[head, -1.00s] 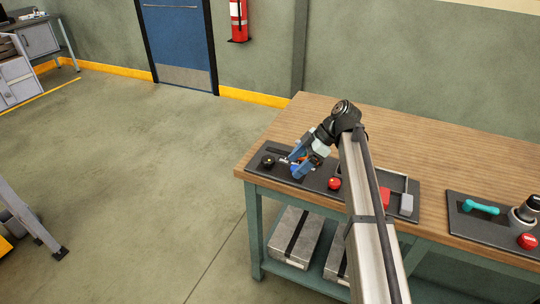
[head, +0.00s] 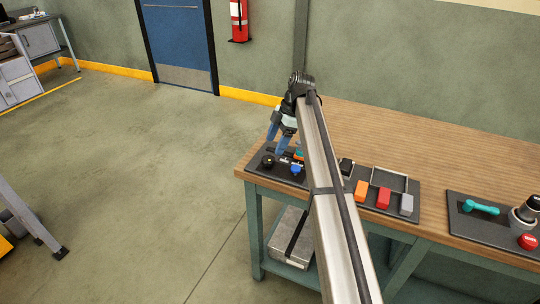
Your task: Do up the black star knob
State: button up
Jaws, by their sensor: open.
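The black star knob (head: 267,160) sits near the left end of a dark panel (head: 257,173) on the wooden bench, with a small yellow mark on its top. My gripper (head: 275,148) has blue fingers pointing down, just above and slightly right of the black knob in the picture. The fingers are apart and nothing shows between them. I cannot tell whether a fingertip touches the knob. How far the knob is screwed down is too small to tell.
A blue knob (head: 296,169) stands just right of the black one. My arm hides the panel's middle. Another panel holds a teal handle (head: 481,207) and a red button (head: 528,240).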

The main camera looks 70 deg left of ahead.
aim_at(268, 158)
jog(key=shift+x, duration=3.05)
jog(key=c, duration=1.1)
